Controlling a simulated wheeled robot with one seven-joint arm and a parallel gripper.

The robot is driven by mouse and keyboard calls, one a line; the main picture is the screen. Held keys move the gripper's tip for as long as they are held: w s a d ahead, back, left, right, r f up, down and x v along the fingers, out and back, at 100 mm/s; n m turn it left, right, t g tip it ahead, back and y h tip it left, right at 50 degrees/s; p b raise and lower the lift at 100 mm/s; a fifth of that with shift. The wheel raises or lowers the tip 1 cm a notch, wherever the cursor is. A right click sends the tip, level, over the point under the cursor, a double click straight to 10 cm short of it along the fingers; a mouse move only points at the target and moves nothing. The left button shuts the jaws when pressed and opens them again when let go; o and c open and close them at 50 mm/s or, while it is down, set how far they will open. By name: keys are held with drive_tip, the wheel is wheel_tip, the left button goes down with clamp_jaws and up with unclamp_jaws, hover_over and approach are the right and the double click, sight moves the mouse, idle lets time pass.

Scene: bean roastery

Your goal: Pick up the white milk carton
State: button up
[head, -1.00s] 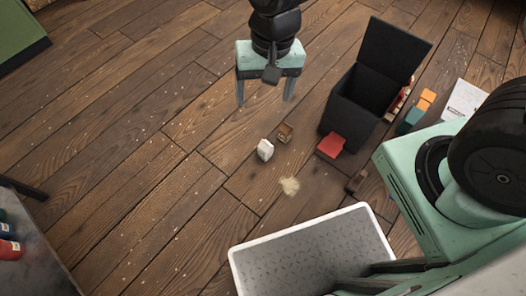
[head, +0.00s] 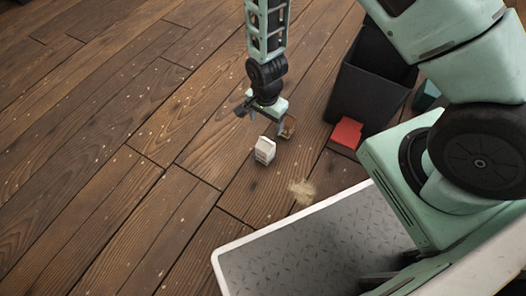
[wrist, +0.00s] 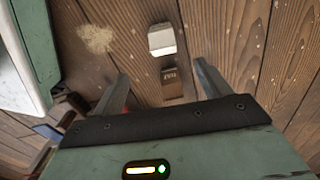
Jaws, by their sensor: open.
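The white milk carton (head: 264,150) stands on the wooden floor near the middle of the head view. In the wrist view the carton (wrist: 161,40) is top centre, beyond the fingertips. My gripper (head: 262,110) is just behind the carton in the head view, apart from it. In the wrist view my gripper (wrist: 162,68) is open with its fingers spread, and nothing is held. A small brown carton (wrist: 172,82) lies close to the white one and shows between the fingers; the gripper partly hides this brown carton (head: 289,127) in the head view.
A black bin (head: 368,90) stands to the right with a red item (head: 346,133) in front of it. A pale spill of grains (head: 302,190) lies nearer me, by a white-rimmed grey tray (head: 232,247). The floor to the left is clear.

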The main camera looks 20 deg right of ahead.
sight(265, 147)
wheel_tip(265, 147, down, 12)
drive_tip(key=b, duration=0.7)
drive_tip(key=shift+f, duration=0.1)
drive_tip(key=f+b, duration=0.4)
drive_tip(key=f, duration=0.1)
drive_tip(key=shift+w+b, duration=0.3)
drive_tip(key=shift+b, duration=0.1)
drive_tip(key=c, duration=1)
